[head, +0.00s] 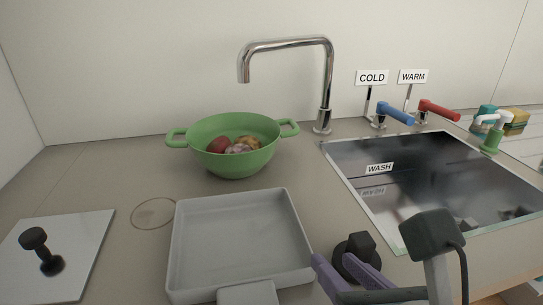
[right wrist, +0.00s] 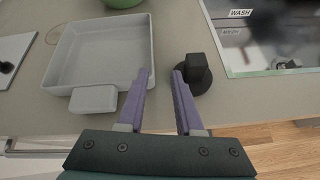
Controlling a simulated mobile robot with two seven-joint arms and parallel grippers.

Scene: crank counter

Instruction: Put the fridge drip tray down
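The fridge drip tray (head: 240,238) is a light grey, shallow, empty square tray. It sits on the counter in the middle of the head view, its grey handle tab (head: 248,293) toward me. In the right wrist view the tray (right wrist: 100,50) is left of my fingers, with its handle (right wrist: 93,99) at the near edge. My right gripper (head: 334,260) has purple fingers, spread apart with nothing between them. It is just right of the tray; the left finger is close to the tray's near right corner, and I cannot tell if they touch. My left gripper is not in view.
A black knob (head: 357,250) stands by my right finger. A green colander (head: 233,165) with food stands behind the tray. A sink (head: 430,180) with tap levers is on the right. A white board (head: 65,250) with a black knob lies left. Bare counter surrounds the ring mark (head: 153,213).

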